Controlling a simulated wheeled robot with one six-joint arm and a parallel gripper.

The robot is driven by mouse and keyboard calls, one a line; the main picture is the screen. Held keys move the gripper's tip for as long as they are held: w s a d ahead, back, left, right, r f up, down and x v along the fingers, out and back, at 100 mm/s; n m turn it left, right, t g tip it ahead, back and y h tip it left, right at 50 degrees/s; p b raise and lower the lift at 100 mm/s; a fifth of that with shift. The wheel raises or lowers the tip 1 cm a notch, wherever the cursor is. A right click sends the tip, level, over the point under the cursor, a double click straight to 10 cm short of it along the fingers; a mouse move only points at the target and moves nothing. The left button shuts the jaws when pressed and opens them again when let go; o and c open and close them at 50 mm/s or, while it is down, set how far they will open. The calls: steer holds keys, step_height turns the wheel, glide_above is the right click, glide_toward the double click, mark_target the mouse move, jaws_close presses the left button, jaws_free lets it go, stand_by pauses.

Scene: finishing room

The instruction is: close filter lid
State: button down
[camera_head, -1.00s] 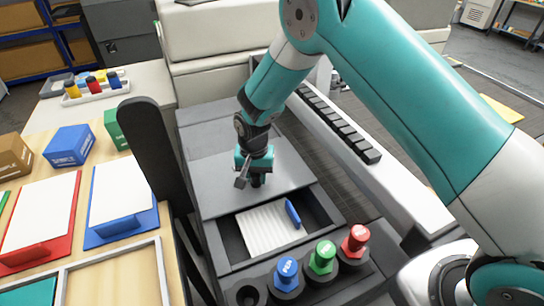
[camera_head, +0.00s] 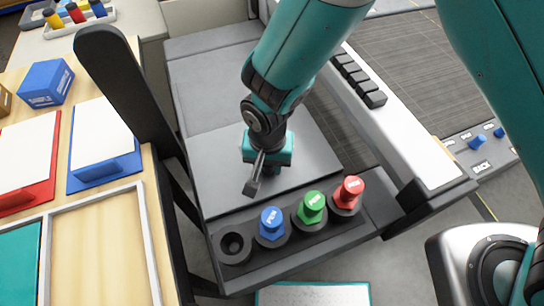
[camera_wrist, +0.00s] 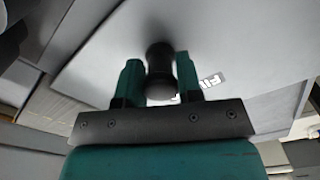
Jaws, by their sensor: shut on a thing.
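The filter lid (camera_head: 222,165) is a flat grey panel on the machine. It covers the compartment, and its front edge lies close to the row of coloured knobs. No opening shows there. My gripper (camera_head: 270,168) stands over the lid, with its teal fingers on either side of the short black lid knob (camera_wrist: 160,72). It is shut on this knob, as the wrist view shows. Part of the lettering on the lid (camera_wrist: 208,80) is hidden behind a finger. The inside of the compartment is hidden.
Blue (camera_head: 271,223), green (camera_head: 312,207) and red (camera_head: 349,193) knobs stand in front of the lid beside an empty round socket (camera_head: 233,246). A dark upright post (camera_head: 125,90) rises at the left. A wooden table (camera_head: 100,240) with blue and red stands is beyond it.

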steer(key=shift+s+d, duration=0.1)
steer(key=shift+s, duration=0.15)
steer(key=c, duration=0.9)
jaws_free()
step_height(320, 180, up, 18)
steer(key=b, duration=0.3)
steer(key=shift+f, duration=0.25)
steer(key=s+d+r+n+y+b, duration=0.1)
steer(key=s+d+n, duration=0.3)
steer(key=d, duration=0.4)
steer(key=s+d+r+n+y+b, duration=0.1)
steer(key=s+d+r+n+y, duration=0.2)
steer(key=d, duration=0.5)
steer(key=shift+s+d+r+n, duration=0.15)
steer(key=shift+s+r+n, duration=0.25)
steer(key=shift+s+r, duration=0.4)
